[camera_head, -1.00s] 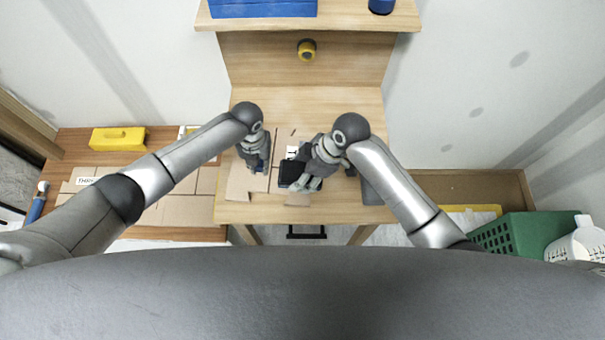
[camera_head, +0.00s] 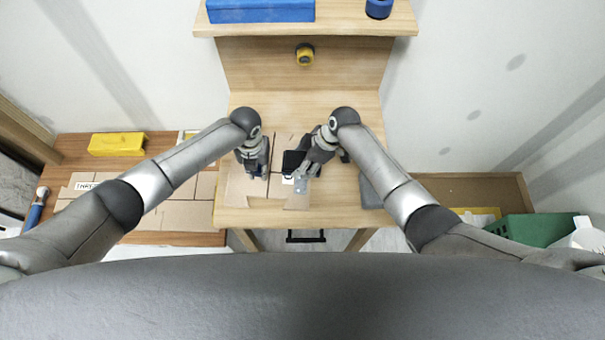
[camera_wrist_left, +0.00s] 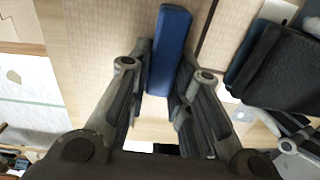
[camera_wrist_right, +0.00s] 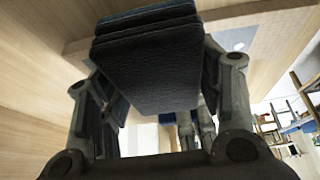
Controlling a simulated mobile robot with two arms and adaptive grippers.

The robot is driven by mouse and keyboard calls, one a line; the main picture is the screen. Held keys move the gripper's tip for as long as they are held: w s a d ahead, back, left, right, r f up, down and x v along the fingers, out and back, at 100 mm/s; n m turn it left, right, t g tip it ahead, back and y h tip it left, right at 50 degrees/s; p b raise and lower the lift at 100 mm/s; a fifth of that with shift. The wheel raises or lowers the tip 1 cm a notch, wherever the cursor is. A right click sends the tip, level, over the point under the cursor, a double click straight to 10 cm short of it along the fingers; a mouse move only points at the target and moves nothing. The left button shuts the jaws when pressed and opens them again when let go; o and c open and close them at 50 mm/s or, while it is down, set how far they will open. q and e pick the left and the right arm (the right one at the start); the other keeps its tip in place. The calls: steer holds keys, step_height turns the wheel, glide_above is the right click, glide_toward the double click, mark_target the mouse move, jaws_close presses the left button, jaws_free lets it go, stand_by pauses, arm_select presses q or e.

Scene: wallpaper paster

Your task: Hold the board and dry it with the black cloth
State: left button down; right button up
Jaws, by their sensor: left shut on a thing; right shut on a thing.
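The tan board (camera_head: 240,188), with dark seams, lies flat on the wooden table. My left gripper (camera_head: 263,172) is over the board and shut on a blue bar, which shows between its fingers in the left wrist view (camera_wrist_left: 170,50). Whether the bar is fixed to the board is unclear. My right gripper (camera_head: 301,167) is shut on the folded black cloth (camera_head: 292,160), which fills the middle of the right wrist view (camera_wrist_right: 150,70). The cloth is over the board's right part; contact cannot be told. A white label (camera_head: 287,180) shows just below it, partly hidden.
A dark grey flat item (camera_head: 371,192) lies at the table's right edge. A yellow roll (camera_head: 305,56) is at the table's back, below a shelf with a blue box (camera_head: 260,10). A side table (camera_head: 150,222) at left holds more panels and a yellow case (camera_head: 117,144).

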mark_target(297, 195)
steer(key=w, duration=0.7)
steer(key=shift+d, duration=0.25)
steer(key=shift+s+f, duration=0.15)
steer(key=shift+s, duration=0.6)
steer(key=s, duration=0.9)
steer(key=s+a, duration=0.1)
steer(key=s, duration=0.4)
steer(key=shift+s, duration=0.2)
step_height(297, 195, up, 8)
steer(key=shift+w+r, duration=0.2)
steer(key=shift+w, duration=0.1)
steer(key=o, duration=0.4)
steer(key=c, duration=0.3)
